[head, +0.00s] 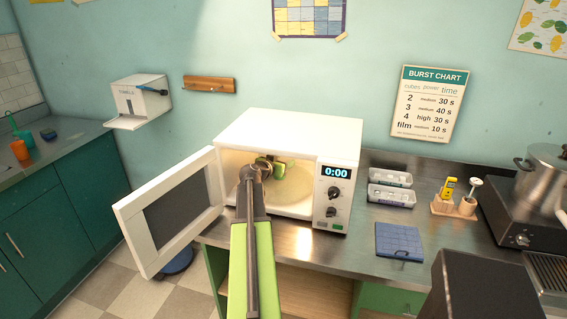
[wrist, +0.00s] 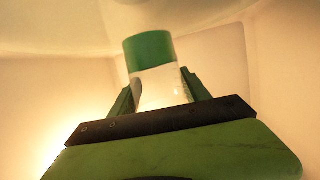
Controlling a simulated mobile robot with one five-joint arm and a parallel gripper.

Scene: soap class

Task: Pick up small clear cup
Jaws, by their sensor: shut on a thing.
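The small clear cup (wrist: 160,88) shows in the wrist view between the two green fingers of my gripper (wrist: 157,92). It looks pale and see-through with a wide green band (wrist: 148,50) at its far end. My gripper is shut on it. In the head view my gripper (head: 273,170) is inside the open microwave (head: 290,135), over the round plate in it. There the cup is mostly hidden by my arm and too small to make out. I cannot tell whether it touches the plate.
The microwave door (head: 175,215) hangs open to the left of my arm. The lit interior walls surround my gripper. To the right on the steel counter are clear trays (head: 391,187), a blue pad (head: 399,242), a wooden holder (head: 453,207) and a pot (head: 541,172) on a hotplate.

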